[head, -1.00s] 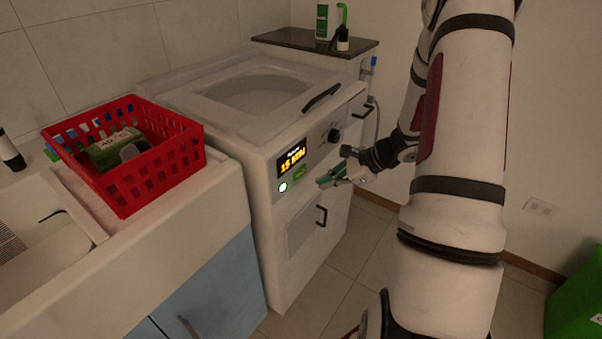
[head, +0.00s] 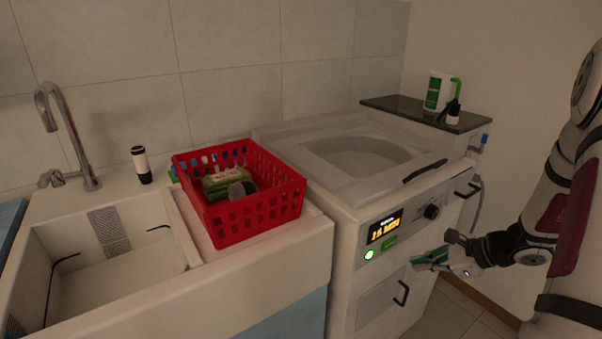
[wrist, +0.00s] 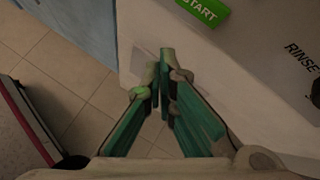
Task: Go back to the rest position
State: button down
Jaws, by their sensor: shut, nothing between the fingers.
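My gripper (head: 430,260) is in front of the white washing machine (head: 345,255), at the right of the head view, below the lit display (head: 384,229) and the green START button (head: 390,243). In the wrist view its green fingers (wrist: 163,62) are together at the tips with nothing between them. The START button (wrist: 203,10) shows just beyond the fingertips at the top of that view. The fingertips look apart from the machine's front, though the exact gap is hard to tell.
A red basket (head: 255,222) with packets stands on the counter beside the white sink (head: 120,270). A dark shelf (head: 425,113) holds a white-green jug (head: 436,92) and a small dark bottle (head: 453,112). Open floor (wrist: 75,85) lies left of the fingers in the wrist view.

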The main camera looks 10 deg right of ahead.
jog(key=s+a+r+n+g, duration=0.25)
jog(key=a+r+n, duration=0.35)
jog(key=a+r, duration=0.35)
jog(key=s+a+r+n+g, duration=0.2)
jog(key=s+a+r+n, duration=0.3)
jog(key=a+r, duration=0.4)
jog(key=s+a+r+n+g+h, duration=0.1)
jog(key=s+a+r+n+h, duration=0.15)
jog(key=s+n, duration=0.6)
jog(key=s+a+r+n+g+h, duration=0.1)
jog(key=s+a+r+n+h, duration=0.3)
jog(key=s, duration=0.7)
notch_tip(320, 180, up, 14)
jog(key=d+n+t+p, duration=0.1)
jog(key=t+p, duration=0.2)
jog(key=p, duration=1.1)
jog(key=shift+d+y+p, duration=0.35)
jog(key=shift+d, duration=0.05)
